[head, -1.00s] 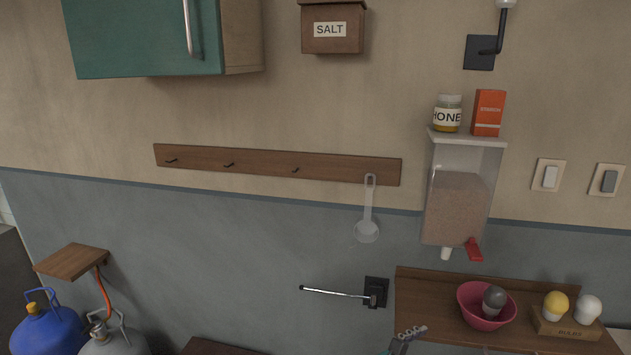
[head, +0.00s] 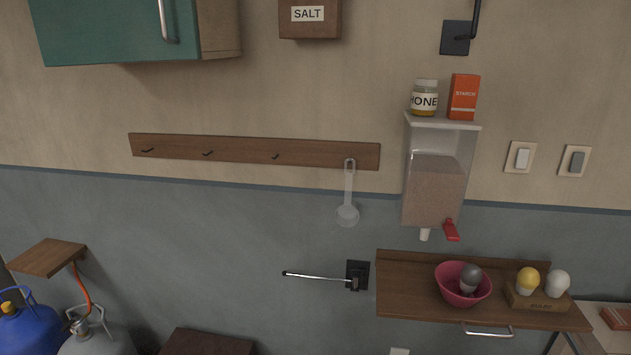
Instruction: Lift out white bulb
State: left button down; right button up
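The white bulb (head: 558,283) stands upright in the right part of a small wooden bulb holder (head: 540,303) in the head view. A yellow bulb (head: 527,281) stands beside it on the left in the same holder. The holder rests at the right end of a wooden wall shelf (head: 405,285). A dark grey bulb (head: 470,278) sits in a pink bowl (head: 448,288) to the left of the holder. Neither of my grippers shows in the head view now.
A clear dispenser (head: 434,185) with a red tap hangs above the shelf, with a honey jar (head: 424,98) and an orange starch box (head: 463,97) on top. A metal bar (head: 318,277) sticks out left of the shelf. The shelf's left part is clear.

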aim_at(557, 280)
jog(key=z, duration=1.65)
